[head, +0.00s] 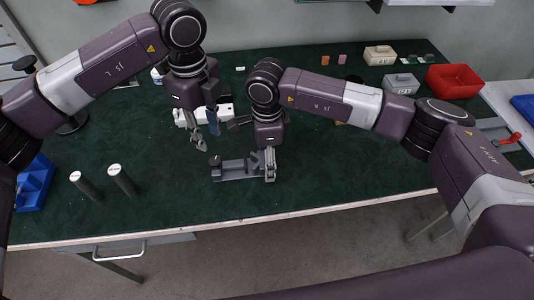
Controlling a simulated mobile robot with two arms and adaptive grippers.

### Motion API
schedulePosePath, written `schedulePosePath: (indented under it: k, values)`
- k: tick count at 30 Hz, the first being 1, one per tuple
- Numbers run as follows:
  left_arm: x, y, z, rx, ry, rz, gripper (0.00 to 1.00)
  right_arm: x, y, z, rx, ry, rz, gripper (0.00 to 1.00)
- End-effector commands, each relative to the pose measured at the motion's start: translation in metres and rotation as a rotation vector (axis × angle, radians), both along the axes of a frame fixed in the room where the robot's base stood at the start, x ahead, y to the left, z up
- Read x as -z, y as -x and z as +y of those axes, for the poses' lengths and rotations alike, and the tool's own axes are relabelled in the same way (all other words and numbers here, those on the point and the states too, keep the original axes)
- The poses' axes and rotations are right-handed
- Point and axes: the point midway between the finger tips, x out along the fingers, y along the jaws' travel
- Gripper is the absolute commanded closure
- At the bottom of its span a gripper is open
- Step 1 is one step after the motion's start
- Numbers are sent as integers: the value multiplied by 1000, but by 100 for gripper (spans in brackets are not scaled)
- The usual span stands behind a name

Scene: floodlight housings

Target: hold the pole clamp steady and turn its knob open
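A grey pole clamp (238,170) lies on the green bench top in the middle of the head view. A dark round knob (215,160) stands up at its left end. My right gripper (270,171) is down at the clamp's right end. Its fingers overlap the clamp there, and I cannot tell whether they grip it. My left gripper (205,135) hangs above and behind the knob, apart from it.
Two upright dark poles with white tops (115,175) stand at left, near a blue bin (35,182). A white block (222,112) sits behind my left gripper. A red bin (454,81) and small boxes (401,84) stand at back right. Bench right of the clamp is clear.

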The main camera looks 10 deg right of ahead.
Motion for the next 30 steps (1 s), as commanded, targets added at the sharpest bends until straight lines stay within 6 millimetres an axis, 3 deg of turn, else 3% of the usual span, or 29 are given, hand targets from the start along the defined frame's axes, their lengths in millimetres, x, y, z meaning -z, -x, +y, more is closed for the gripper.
schedulePosePath:
  k: [5, 19, 20, 21, 23, 30]
  values:
    - [0, 0, 0, 0, 0, 0, 71, 0, 0, 0, 0, 0, 0, 34]
    - [0, 0, 0, 0, 0, 0, 71, 0, 0, 0, 1, -1, 1, 86]
    - [0, 0, 0, 0, 0, 0, 71, 0, 0, 0, 1, -1, 0, 53]
    - [0, 0, 0, 0, 0, 0, 71, 0, 0, 0, 1, -1, 0, 49]
    - [0, 0, 0, 0, 0, 0, 71, 0, 0, 0, 1, -1, 0, 44]
    - [0, 0, 0, 0, 0, 0, 71, 0, 0, 0, 1, 0, 1, 44]
